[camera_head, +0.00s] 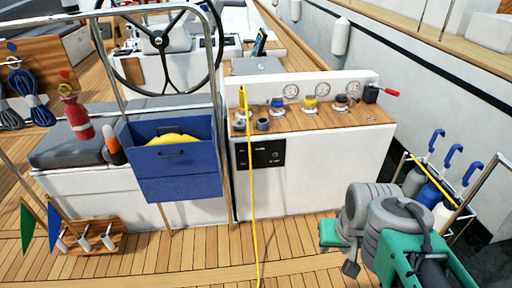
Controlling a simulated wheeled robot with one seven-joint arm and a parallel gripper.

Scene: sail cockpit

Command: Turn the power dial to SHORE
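A black panel (261,153) is set in the white front of the console, below its wooden top. It carries small pale markings too small to read, and a small dark round shape at its lower right that may be the power dial; its setting cannot be made out. My grey and green arm (400,222) is folded at the lower right, well apart from the panel. My gripper (350,267) seems to be the small dark end below the grey joint. Its fingers are not clear, and I see nothing held in it.
Winches and gauges line the console top, with a red-handled lever (373,94).

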